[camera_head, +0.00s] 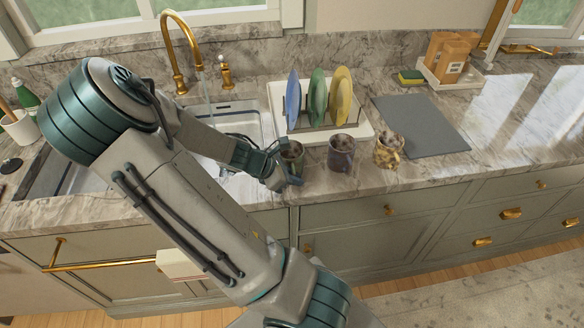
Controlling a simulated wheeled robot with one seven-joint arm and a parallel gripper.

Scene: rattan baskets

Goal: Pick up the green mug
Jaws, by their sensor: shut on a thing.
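The green mug (292,153) stands at the front of the marble counter, just right of the sink, with something brown inside it. My gripper (288,170) is at the mug's left side and front, shut on it. The fingers hide part of the mug's lower body, so I cannot tell whether its base touches the counter.
A purple-grey mug (341,155) and a yellow patterned mug (388,152) stand close by on the right. Behind is a white dish rack (358,128) with blue, green and yellow plates. The sink (222,118) has a gold faucet (184,50). A grey mat (425,128) lies bare.

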